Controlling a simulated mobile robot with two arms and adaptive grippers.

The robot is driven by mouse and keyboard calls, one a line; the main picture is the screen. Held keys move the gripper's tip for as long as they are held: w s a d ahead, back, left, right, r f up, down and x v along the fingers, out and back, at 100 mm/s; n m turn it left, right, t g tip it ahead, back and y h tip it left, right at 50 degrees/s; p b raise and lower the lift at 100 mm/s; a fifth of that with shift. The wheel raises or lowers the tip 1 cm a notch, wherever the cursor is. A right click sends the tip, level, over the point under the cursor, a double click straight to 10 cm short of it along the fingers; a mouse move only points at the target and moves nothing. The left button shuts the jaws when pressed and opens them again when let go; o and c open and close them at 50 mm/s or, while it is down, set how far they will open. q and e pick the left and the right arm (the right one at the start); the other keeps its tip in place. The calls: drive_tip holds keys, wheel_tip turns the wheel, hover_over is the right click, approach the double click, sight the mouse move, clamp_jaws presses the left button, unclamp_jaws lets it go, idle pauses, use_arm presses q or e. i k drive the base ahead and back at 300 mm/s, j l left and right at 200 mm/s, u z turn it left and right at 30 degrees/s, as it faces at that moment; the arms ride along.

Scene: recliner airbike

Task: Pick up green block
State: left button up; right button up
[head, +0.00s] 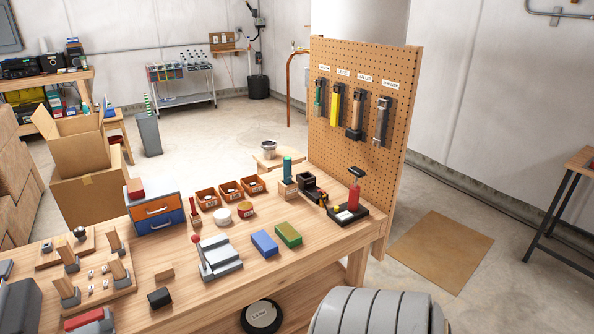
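Neither of my grippers can be seen in the head view.
Left of the blocks stands a grey stepped fixture (219,257) with a red knob. Behind are small orange bins (229,191), a green cylinder (287,168) in a holder and a red tool (353,196) on a black base. A pegboard (350,150) rises at the right end.

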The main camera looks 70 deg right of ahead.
sight(291, 236)
drive_tip(key=z, duration=2.1)
drive_tip(key=i+j+z, duration=0.2)
drive_tip(key=j+z, duration=0.15)
drive_tip(key=j, duration=0.15)
drive_tip(key=k, duration=0.05)
